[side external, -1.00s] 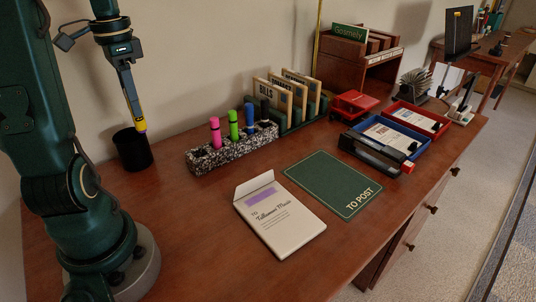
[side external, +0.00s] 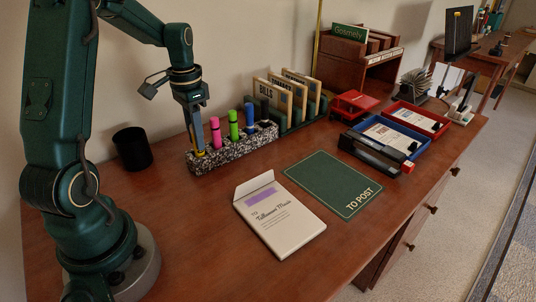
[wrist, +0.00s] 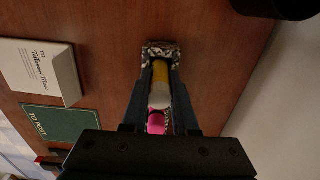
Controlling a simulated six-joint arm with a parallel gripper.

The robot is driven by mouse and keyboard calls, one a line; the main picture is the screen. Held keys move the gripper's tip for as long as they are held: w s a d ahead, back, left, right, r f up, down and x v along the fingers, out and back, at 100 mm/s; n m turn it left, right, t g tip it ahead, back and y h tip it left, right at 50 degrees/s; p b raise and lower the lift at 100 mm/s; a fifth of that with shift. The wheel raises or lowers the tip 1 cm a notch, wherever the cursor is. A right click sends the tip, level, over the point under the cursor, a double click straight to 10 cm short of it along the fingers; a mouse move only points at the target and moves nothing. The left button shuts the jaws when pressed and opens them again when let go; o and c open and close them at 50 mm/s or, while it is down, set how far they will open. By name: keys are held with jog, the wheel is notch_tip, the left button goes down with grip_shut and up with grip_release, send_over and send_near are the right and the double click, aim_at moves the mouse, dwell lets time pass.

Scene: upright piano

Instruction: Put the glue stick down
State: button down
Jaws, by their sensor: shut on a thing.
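The glue stick is yellow with a pale end. In the wrist view the glue stick (wrist: 160,88) lies between my fingers. In the side view only a sliver of the glue stick (side external: 199,152) shows below the fingertips. My gripper (side external: 197,140) points down and is shut on it, over the left end of the black-and-white speckled rack (side external: 232,153). The lower end of the stick is at the leftmost slot; I cannot tell how deep it sits. A pink marker (side external: 215,133) stands in the rack just right of my gripper.
A green marker (side external: 233,125) and a blue marker (side external: 249,116) stand farther along the rack. A black cup (side external: 132,149) is to the left. A white envelope box (side external: 279,219) and a green mat (side external: 333,184) lie in front. Letter sorters stand behind.

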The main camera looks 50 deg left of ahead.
jog(key=shift+f, duration=0.5)
jog(key=c, duration=0.7)
grip_release()
jog(key=shift+f, duration=0.15)
